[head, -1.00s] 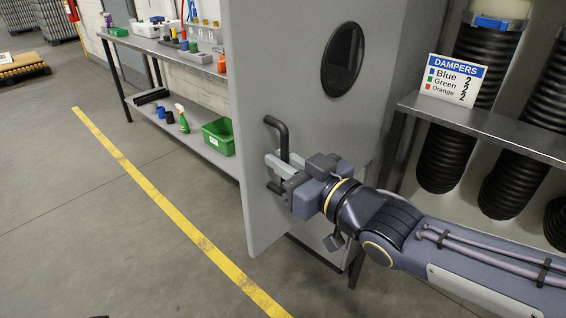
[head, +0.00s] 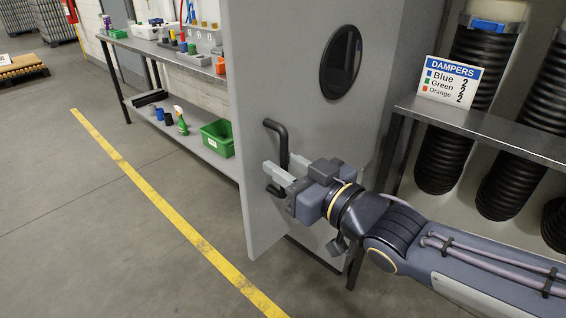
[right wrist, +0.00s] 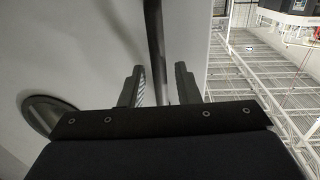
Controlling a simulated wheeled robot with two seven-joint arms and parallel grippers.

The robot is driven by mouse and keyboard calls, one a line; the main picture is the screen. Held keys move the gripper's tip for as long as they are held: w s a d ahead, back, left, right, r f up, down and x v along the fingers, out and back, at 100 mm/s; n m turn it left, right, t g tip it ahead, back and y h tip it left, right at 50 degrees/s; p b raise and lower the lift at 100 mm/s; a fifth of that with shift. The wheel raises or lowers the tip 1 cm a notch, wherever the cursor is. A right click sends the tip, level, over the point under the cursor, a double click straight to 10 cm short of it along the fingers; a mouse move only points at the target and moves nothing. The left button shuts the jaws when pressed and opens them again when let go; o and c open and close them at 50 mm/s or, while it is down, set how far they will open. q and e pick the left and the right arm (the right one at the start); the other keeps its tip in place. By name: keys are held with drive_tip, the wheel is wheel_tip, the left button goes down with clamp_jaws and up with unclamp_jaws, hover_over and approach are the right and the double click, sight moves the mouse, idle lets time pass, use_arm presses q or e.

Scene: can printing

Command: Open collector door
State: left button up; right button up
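The grey collector door (head: 290,85) stands ajar, swung out from its cabinet, with a dark oval window (head: 341,62) in its upper part. A dark bar handle (head: 280,140) is fixed near its left edge. My right gripper (head: 278,170) is at the handle's lower half with its fingers spread. In the right wrist view, the handle (right wrist: 154,45) runs between the two open fingers (right wrist: 160,85), with gaps at both sides. My left gripper is not in view.
A metal shelf (head: 500,130) with a dampers sign (head: 450,80) stands right of the door, with black hoses behind. A workbench (head: 165,50) with a green bin (head: 218,138) below stands at the left. Open floor with a yellow line (head: 170,205) lies left of the door.

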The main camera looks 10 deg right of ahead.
drive_tip(key=p+v, duration=0.1)
drive_tip(key=v, duration=0.2)
drive_tip(key=p+v, duration=0.1)
drive_tip(key=v, duration=0.2)
drive_tip(key=shift+a+r, duration=0.1)
drive_tip(key=shift+r, duration=0.15)
drive_tip(key=shift+s+d+f, duration=0.25)
drive_tip(key=shift+s+d, duration=0.15)
drive_tip(key=shift+s, duration=0.1)
drive_tip(key=s+d+f+m+g+h+p, duration=0.25)
drive_tip(key=d+m+h+p, duration=0.5)
drive_tip(key=d, duration=0.45)
drive_tip(key=s+f+g+p, duration=0.1)
drive_tip(key=s+f+g, duration=0.1)
drive_tip(key=s, duration=0.3)
drive_tip(key=s+a+f+m+g+p, duration=0.1)
drive_tip(key=s+g+p, duration=0.1)
drive_tip(key=s+g, duration=0.2)
drive_tip(key=shift+s+f, duration=0.35)
drive_tip(key=shift+s, duration=0.45)
